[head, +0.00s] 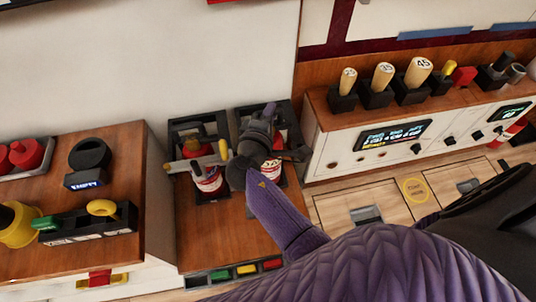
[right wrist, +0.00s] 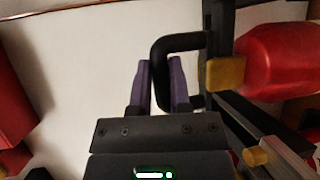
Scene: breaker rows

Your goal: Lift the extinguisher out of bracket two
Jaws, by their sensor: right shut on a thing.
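Two black brackets stand side by side on a wooden shelf in the head view. The left bracket (head: 186,128) holds a red extinguisher with a white label (head: 208,181). The right bracket (head: 284,112) has another red extinguisher (head: 270,171), partly hidden by my right gripper and arm. No bracket number is readable. My right gripper (head: 262,122) is over this right extinguisher. In the right wrist view, its purple fingers (right wrist: 161,82) are shut on a black loop handle (right wrist: 183,41), with a brass fitting and red extinguisher body (right wrist: 283,60) at right. My left gripper is not in view.
A wooden cabinet (head: 40,260) at left carries a yellow pot, a black holder and red items. A white console (head: 350,165) with displays and numbered handles stands close on the right. Coloured blocks (head: 246,269) line the shelf's front edge.

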